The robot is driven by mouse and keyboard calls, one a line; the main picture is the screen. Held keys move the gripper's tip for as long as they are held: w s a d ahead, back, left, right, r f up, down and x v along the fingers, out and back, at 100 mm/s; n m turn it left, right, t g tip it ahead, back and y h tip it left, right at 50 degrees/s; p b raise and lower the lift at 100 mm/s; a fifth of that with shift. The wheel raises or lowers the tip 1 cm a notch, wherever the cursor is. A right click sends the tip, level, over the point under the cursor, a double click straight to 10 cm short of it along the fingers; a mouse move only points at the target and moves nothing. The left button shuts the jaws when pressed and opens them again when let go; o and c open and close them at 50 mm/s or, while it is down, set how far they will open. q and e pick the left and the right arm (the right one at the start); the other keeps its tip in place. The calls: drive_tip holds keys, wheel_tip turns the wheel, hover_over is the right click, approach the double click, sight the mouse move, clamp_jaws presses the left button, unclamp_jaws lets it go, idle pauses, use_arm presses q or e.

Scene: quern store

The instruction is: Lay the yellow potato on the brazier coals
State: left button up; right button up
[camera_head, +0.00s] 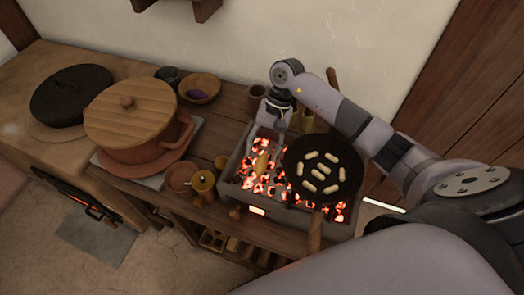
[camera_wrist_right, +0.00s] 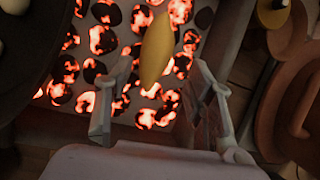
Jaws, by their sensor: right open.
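The yellow potato (camera_head: 262,162) is on the glowing coals in the left part of the brazier (camera_head: 229,186). In the right wrist view the potato (camera_wrist_right: 156,50) shows as a long yellow shape over the coals (camera_wrist_right: 103,40), just beyond my fingertips. My right gripper (camera_head: 272,128) points down above the brazier's back left side. In the wrist view its two fingers (camera_wrist_right: 166,75) are spread, with a gap on both sides of the potato, and hold nothing. My left gripper is in neither view.
A dark pan (camera_head: 323,150) with several pale pieces covers the brazier's right part, its handle toward the front. Left of the brazier are a brass-coloured canister (camera_head: 203,184), a small clay bowl (camera_head: 179,177) and a large lidded clay pot (camera_head: 137,135). A wooden bowl (camera_head: 200,86) stands behind.

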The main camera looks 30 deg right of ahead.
drive_tip(key=p+v, duration=0.1)
drive_tip(key=v, duration=0.9)
drive_tip(key=shift+r, duration=0.2)
drive_tip(key=shift+d, duration=0.1)
